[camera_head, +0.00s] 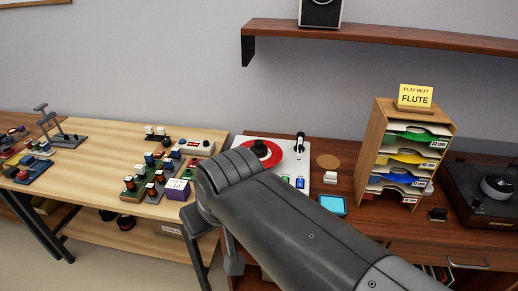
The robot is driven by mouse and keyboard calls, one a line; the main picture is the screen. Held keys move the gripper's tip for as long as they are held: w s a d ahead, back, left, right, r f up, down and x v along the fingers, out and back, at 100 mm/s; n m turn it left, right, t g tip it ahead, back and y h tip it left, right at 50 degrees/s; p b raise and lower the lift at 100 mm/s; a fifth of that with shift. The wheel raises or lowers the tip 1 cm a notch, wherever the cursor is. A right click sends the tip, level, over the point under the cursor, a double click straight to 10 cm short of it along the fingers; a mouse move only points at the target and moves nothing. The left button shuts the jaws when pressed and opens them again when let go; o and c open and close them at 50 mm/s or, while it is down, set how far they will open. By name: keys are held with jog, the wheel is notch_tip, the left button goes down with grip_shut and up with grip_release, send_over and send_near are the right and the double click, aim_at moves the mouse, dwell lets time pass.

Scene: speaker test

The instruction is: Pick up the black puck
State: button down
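My arm reaches from the lower right to the middle and bends down at its far end. No gripper fingers can be made out; the arm hides what lies behind and below it. A dark, round, short piece (497,186) sits on the black turntable (472,207) at the right edge. A small black round piece (260,147) sits at the red disc (262,158) on a white player (247,142). I cannot tell for sure which of these is the black puck. Both are apart from the visible end of my arm.
A wooden rack (376,128) with coloured folders bears a yellow "PLAY NEXT FLUTE" sign (415,96). A cyan-edged square item (332,204) lies before it. The light table (87,160) at left holds many small blocks and a purple box (178,189). A shelf (400,36) hangs above.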

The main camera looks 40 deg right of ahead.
jog(key=c, duration=2.2)
grip_release()
jog(key=shift+c, duration=1.8)
grip_release()
